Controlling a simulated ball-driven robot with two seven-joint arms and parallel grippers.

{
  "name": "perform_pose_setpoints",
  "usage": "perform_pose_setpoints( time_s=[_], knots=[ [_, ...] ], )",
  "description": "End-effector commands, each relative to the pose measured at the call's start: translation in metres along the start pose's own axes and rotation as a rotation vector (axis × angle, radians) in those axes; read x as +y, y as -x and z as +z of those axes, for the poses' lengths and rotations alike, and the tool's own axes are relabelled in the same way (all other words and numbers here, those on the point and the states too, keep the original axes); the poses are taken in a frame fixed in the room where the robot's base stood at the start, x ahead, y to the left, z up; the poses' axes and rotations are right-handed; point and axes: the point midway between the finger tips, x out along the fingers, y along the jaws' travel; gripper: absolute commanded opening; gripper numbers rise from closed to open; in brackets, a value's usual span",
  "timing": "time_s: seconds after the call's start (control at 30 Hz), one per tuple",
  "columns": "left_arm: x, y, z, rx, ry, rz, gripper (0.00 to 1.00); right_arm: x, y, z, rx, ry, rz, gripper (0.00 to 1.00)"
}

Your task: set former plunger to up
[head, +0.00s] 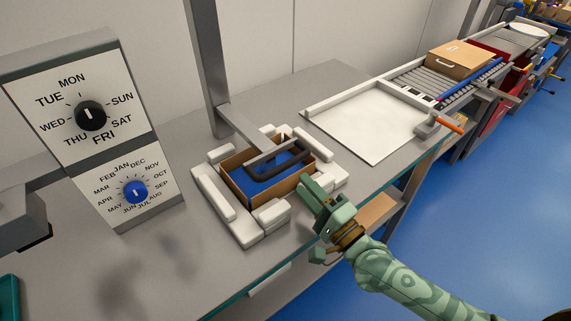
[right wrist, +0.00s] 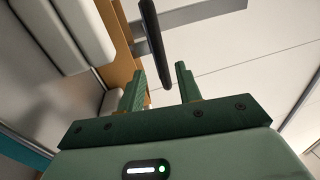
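The former (head: 228,209) has white padded blocks around an open brown carton (head: 243,199). The plunger is a blue plate (head: 262,183) sitting inside the carton walls, with a dark bar handle (head: 283,163) above it. A grey post and arm (head: 243,127) reach over it from behind. My right gripper (head: 311,187) is at the carton's front right corner in the head view. In the right wrist view, its two green fingers (right wrist: 160,90) are apart and empty. The dark handle (right wrist: 152,40) shows beyond the fingertips, roughly in line with the gap. My left gripper is not in view.
A panel with a weekday dial (head: 91,116) and a blue month dial (head: 135,191) stands at the left. A white board (head: 370,128) lies to the right. Beyond it a closed carton (head: 461,59) sits on rollers. The bench front left is clear.

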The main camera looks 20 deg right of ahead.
Motion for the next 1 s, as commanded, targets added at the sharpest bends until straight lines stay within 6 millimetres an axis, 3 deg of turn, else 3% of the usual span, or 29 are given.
perform_pose_setpoints(
  time_s=[0.1,0.3,0.5,0.73,0.77,0.87,1.0],
  knots=[
    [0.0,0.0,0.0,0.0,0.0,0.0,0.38,-0.001,-0.031,0.0,0.002,-0.001,-0.004,0.35],
    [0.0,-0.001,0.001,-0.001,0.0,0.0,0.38,0.0,-0.065,0.0,0.001,0.0,-0.001,0.35],
    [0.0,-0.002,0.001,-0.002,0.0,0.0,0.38,0.0,-0.078,0.0,0.0,0.002,0.001,0.35],
    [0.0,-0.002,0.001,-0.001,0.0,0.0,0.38,0.001,-0.079,0.0,0.0,0.003,0.001,0.35],
    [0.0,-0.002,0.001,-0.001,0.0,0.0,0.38,0.001,-0.079,0.0,0.0,0.003,0.001,0.32],
    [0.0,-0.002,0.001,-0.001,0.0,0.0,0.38,0.0,-0.079,0.0,0.0,0.003,0.001,0.04],
    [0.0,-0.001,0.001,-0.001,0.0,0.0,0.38,0.001,-0.078,0.0,0.0,0.003,0.002,0.0]
  ],
)
